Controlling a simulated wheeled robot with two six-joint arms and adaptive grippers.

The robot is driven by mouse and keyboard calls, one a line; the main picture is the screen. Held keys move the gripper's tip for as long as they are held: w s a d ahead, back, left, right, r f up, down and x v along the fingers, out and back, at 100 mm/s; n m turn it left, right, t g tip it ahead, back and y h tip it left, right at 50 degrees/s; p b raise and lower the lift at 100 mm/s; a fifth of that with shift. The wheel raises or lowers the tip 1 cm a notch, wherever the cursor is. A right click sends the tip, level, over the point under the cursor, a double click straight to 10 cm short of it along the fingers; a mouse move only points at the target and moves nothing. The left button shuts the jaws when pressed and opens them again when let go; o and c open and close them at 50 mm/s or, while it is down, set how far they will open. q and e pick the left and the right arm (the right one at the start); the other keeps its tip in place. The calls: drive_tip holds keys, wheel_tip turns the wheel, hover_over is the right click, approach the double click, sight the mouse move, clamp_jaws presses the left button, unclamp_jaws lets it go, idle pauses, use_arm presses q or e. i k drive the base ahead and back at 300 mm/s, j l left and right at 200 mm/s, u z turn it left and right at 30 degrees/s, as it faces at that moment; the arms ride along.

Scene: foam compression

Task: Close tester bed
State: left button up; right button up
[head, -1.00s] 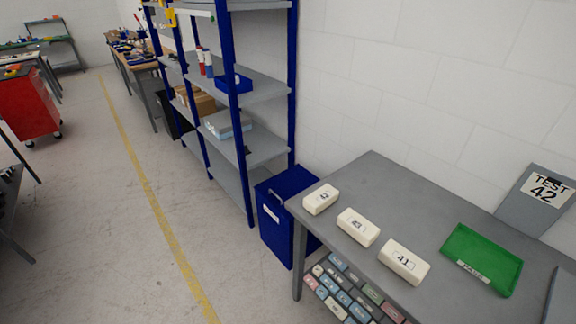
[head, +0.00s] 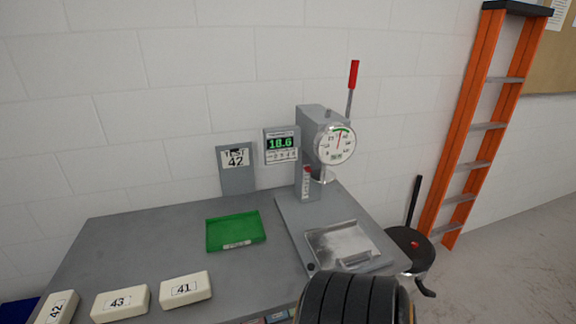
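The tester (head: 322,150) stands at the right end of the grey table, with a round dial gauge (head: 335,143) and a raised lever with a red grip (head: 353,75). Its bed (head: 342,246), a bare metallic plate, lies on the tester base in front of the column and appears pulled forward. No foam block lies on it. A display (head: 281,143) beside the column reads 18.6. A black ribbed part, seemingly of my own arm, covers the bottom right near the bed's front edge. Neither gripper's fingers show.
Foam blocks marked 42 (head: 56,308), 43 (head: 121,303) and 41 (head: 185,289) lie along the table's front left. A green tray (head: 235,231) and a TEST 42 sign (head: 236,170) stand behind. A black round stool (head: 410,252) and an orange ladder (head: 478,130) are at right.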

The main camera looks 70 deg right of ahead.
sight(344, 245)
drive_tip(key=l+z, duration=0.1)
drive_tip(key=z, duration=2.6)
drive_tip(key=l+u, duration=0.4)
drive_tip(key=i, duration=0.05)
